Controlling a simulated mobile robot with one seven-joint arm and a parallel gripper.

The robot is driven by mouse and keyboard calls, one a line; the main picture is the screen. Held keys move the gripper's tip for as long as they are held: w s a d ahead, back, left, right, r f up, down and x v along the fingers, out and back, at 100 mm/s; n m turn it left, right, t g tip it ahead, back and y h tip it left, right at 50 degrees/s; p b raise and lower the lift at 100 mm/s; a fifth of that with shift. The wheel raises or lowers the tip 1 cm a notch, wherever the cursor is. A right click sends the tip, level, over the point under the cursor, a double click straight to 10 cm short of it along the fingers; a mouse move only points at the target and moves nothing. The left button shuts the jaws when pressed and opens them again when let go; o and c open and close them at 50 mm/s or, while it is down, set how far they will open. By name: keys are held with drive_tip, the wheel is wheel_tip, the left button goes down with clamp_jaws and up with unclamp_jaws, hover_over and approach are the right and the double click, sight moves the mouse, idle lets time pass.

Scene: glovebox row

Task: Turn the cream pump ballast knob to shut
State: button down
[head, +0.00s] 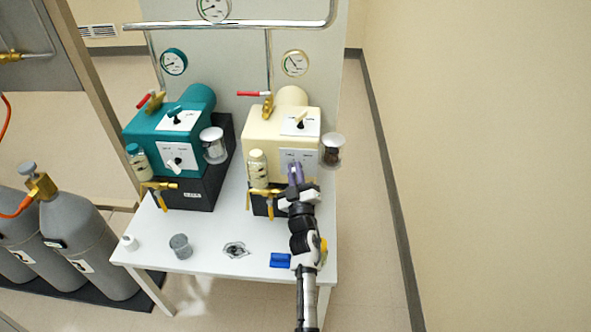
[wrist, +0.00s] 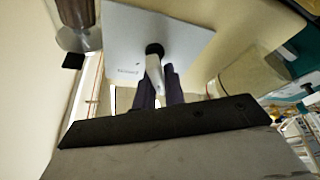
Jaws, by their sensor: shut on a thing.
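The cream pump (head: 258,128) stands on the right of the white table in the head view. Its lower front plate (head: 311,157) is white and partly covered by my gripper (head: 296,174). In the wrist view, a pale lever knob (wrist: 153,66) on a black hub sticks out from the plate. My gripper's dark purple fingers (wrist: 160,93) are shut on the knob's end. In the head view the fingers and arm hide this knob. The plate's printed words are too small to read.
A teal pump (head: 153,125) stands to the left. A dark-filled jar (head: 332,151) is close right of my gripper, and a pale bottle (head: 258,168) close left. Brass taps (head: 264,192) stick out below. A blue block (head: 281,260) lies on the table (head: 205,258). Floor to the right is clear.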

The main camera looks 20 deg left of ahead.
drive_tip(key=shift+r, duration=0.1)
drive_tip(key=c, duration=1.5)
unclamp_jaws()
drive_tip(key=shift+b+v, duration=1.2)
drive_tip(key=shift+v, duration=5.7)
